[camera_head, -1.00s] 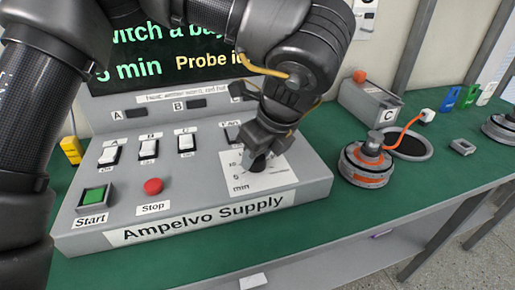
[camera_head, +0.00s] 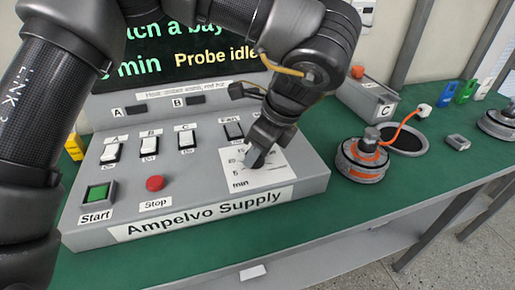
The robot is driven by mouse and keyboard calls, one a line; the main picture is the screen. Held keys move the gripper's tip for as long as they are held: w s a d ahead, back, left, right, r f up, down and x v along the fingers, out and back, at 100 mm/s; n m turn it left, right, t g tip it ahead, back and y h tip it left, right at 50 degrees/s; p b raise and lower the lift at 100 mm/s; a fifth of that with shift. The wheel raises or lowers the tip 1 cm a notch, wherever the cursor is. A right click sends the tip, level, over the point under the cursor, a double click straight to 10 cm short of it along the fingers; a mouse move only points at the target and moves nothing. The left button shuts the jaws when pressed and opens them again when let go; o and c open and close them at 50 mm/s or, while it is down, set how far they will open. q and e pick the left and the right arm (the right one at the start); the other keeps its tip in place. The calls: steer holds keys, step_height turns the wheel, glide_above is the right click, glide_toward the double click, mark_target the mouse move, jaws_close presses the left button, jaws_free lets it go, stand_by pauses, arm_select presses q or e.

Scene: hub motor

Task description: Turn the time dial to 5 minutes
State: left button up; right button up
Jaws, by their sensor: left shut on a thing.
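The time dial (camera_head: 254,158) sits on a white scale plate (camera_head: 262,177) marked "min" at the right of the grey Ampelvo Supply panel (camera_head: 300,180). My left gripper (camera_head: 257,150) points down and is shut on the dial's knob, covering most of it. A "5" shows at the lower left of the plate and other numbers above it; which mark the knob points to cannot be told. The screen (camera_head: 185,50) behind shows "min" and "Probe idle", partly hidden by my arm. My right gripper is not in view.
The panel also has a green Start button (camera_head: 97,193), a red Stop button (camera_head: 155,183) and white switches A (camera_head: 111,152), B and C. An orange-banded hub motor (camera_head: 362,160) with an orange cable stands right of the panel on the green table (camera_head: 345,215).

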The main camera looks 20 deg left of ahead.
arm_select(q)
steer(key=shift+f, duration=0.1)
steer(key=shift+c, duration=0.2)
steer(key=o, duration=1)
steer(key=shift+d+r, duration=0.1)
steer(key=shift+r, duration=0.3)
steer(key=w+p+v, duration=0.1)
steer(key=p+v, duration=0.1)
steer(key=v, duration=0.8)
steer(key=shift+s, duration=0.5)
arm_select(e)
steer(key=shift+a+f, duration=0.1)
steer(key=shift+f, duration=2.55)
